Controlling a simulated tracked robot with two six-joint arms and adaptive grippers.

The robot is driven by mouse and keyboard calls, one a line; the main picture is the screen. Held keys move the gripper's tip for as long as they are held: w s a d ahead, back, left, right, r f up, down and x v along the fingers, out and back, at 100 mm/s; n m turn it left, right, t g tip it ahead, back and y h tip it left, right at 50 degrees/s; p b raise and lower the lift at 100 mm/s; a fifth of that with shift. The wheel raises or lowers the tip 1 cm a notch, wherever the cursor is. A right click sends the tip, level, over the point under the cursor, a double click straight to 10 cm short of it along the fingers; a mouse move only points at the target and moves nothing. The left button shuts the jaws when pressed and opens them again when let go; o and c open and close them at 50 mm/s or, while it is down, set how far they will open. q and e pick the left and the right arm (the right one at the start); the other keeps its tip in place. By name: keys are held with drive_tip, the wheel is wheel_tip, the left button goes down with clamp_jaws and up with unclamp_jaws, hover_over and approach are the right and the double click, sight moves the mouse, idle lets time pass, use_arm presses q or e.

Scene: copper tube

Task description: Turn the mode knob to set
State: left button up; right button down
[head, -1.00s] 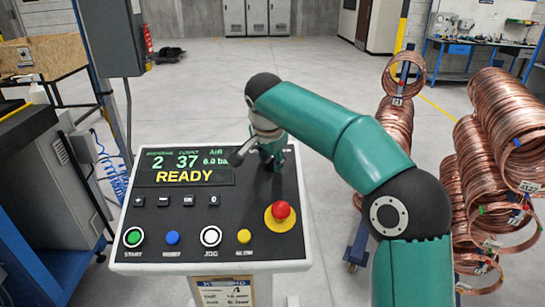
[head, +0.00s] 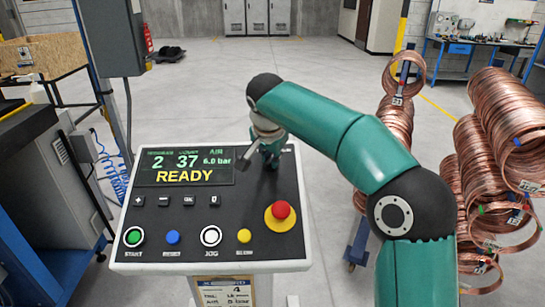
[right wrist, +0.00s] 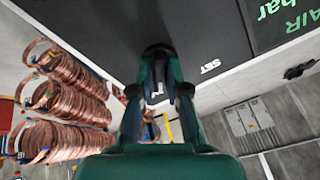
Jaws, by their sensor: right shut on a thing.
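The control panel (head: 265,228) stands in front of me; its display (head: 186,167) reads 2, 37, 6.0 bar and READY. My right gripper (head: 268,160) reaches down onto the panel's upper right, beside the display. In the right wrist view its fingers (right wrist: 158,90) are close together, shut on the mode knob, which they almost wholly hide. The knob's pointing direction cannot be made out. A white SET label (right wrist: 210,67) shows on the panel beside the fingers. My left gripper is not in view.
A red emergency button (head: 281,210) and a row of buttons, with the green start button (head: 134,237) at left, lie nearer on the panel. Copper coils (head: 490,150) stand to the right. A grey cabinet (head: 50,180) is at left.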

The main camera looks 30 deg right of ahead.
drive_tip(key=n, duration=0.4)
drive_tip(key=shift+s+f+p, duration=0.1)
drive_tip(key=shift+s+p, duration=0.05)
drive_tip(key=shift+p, duration=0.15)
drive_tip(key=n+p, duration=0.1)
drive_tip(key=n, duration=0.4)
drive_tip(key=shift+y, duration=0.3)
drive_tip(key=n+p, duration=0.1)
drive_tip(key=n, duration=0.2)
drive_tip(key=shift+f+n+t, duration=0.1)
drive_tip(key=shift+n+t, duration=0.2)
drive_tip(key=shift+n+y, duration=0.3)
drive_tip(key=shift+n, duration=1.4)
drive_tip(key=c, duration=1.2)
unclamp_jaws()
drive_tip(key=shift+o, duration=0.2)
drive_tip(key=shift+d, duration=0.1)
